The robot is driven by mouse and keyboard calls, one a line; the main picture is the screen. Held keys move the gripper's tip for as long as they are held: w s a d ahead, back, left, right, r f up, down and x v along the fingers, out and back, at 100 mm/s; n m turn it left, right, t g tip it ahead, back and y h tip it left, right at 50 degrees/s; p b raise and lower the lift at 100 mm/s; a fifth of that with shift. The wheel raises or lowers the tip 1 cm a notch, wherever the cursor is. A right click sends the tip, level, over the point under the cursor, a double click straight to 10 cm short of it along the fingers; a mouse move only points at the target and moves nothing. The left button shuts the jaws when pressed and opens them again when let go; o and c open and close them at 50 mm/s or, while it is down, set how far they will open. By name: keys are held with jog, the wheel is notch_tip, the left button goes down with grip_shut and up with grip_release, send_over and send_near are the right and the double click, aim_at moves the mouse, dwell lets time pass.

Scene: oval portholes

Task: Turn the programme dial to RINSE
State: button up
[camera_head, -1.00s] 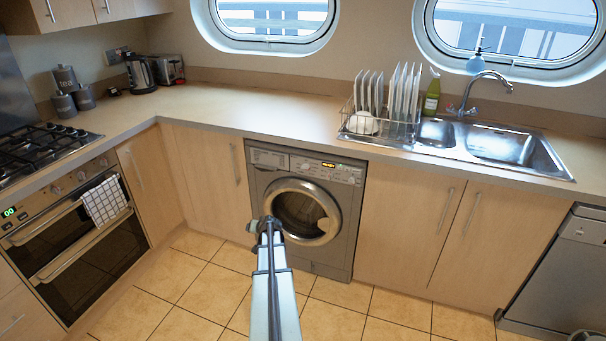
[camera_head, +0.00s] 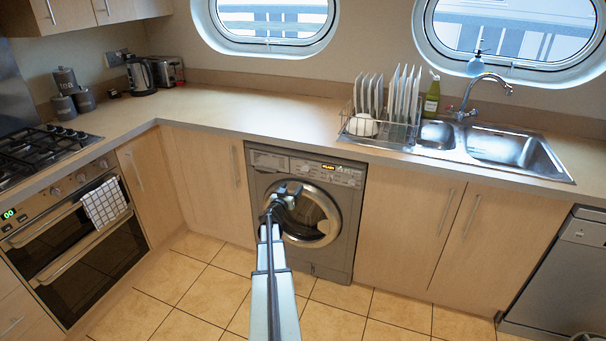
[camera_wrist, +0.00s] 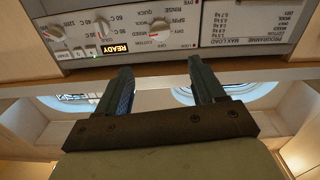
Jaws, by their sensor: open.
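The programme dial (camera_wrist: 158,27) is a pale round knob on the washing machine's grey control panel. Labels around it read COTTON, QUICK, RINSE and SPIN, printed upside down in the wrist view. I cannot tell for sure which label its pointer faces. The washing machine (camera_head: 262,215) stands under the counter in the head view, where the dial is too small to read. My gripper (camera_wrist: 160,66) is open and empty, its two fingers pointing at the panel and apart from the dial. In the head view my gripper (camera_head: 284,192) is in front of the round door, below the panel.
Two more knobs, one with temperature labels (camera_wrist: 103,25) and another (camera_wrist: 55,32), sit beside the programme dial. A lit display (camera_wrist: 115,48) reads READY. The counter edge (camera_head: 300,149) overhangs just above the panel. The floor (camera_head: 350,318) in front is clear.

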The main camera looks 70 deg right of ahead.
aim_at(304, 171)
jog(key=d, duration=1.3)
jog(key=shift+d, duration=0.4)
jog(key=shift+c, duration=0.3)
jog(key=c, duration=1)
